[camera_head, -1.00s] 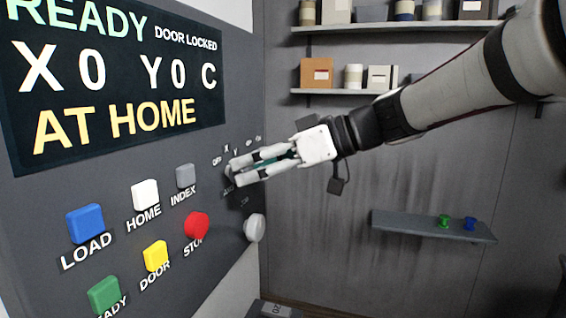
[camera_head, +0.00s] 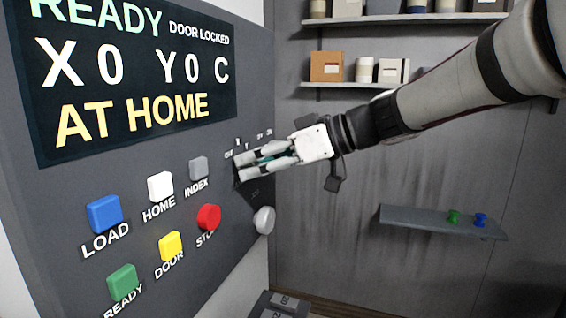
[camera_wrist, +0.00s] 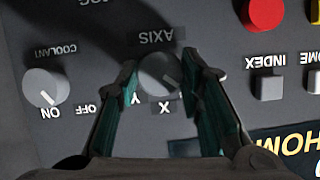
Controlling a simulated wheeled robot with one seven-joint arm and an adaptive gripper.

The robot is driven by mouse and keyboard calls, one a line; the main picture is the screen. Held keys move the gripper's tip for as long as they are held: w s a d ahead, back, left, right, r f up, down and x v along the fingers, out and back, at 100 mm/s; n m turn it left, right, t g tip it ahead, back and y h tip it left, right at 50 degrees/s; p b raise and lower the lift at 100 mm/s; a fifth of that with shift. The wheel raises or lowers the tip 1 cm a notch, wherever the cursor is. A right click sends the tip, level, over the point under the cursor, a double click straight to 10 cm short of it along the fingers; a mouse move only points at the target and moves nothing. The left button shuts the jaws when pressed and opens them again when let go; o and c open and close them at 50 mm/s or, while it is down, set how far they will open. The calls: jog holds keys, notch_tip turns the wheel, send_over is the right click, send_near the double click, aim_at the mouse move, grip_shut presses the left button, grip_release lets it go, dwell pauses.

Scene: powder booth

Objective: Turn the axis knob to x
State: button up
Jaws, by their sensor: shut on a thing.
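The axis knob (camera_wrist: 158,73) is a round pale grey dial on the dark panel, under an upside-down AXIS label in the wrist view. My gripper (camera_wrist: 160,92) has its two teal-lined fingers on either side of it and is shut on it. The knob's dark mark points to the lower right in the wrist view, near the X label (camera_wrist: 165,106). A Y label sits left of X, partly behind the left finger. In the head view my gripper (camera_head: 242,168) reaches the panel and covers the knob.
The coolant knob (camera_wrist: 46,87) is beside the left finger, its mark toward ON. The red STOP button (camera_head: 208,217), grey INDEX button (camera_head: 198,167) and another pale knob (camera_head: 264,220) are near. The display (camera_head: 135,75) reads READY, DOOR LOCKED, X0 Y0 C, AT HOME.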

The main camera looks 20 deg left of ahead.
jog(key=shift+w+f+b, duration=0.1)
jog(key=shift+w+b, duration=0.05)
jog(key=shift+b, duration=0.45)
jog(key=m+g+b, duration=0.1)
jog(key=m+b, duration=0.1)
jog(key=b, duration=0.1)
jog(key=m+g+b, duration=0.2)
jog(key=b, duration=0.1)
jog(key=shift+w+y, duration=0.15)
jog(key=shift+y, duration=0.15)
jog(key=shift+m+g+y+b, duration=0.45)
jog(key=shift+m+g, duration=0.15)
jog(key=shift+m, duration=0.7)
jog(key=o, duration=1.2)
jog(key=shift+c, duration=0.2)
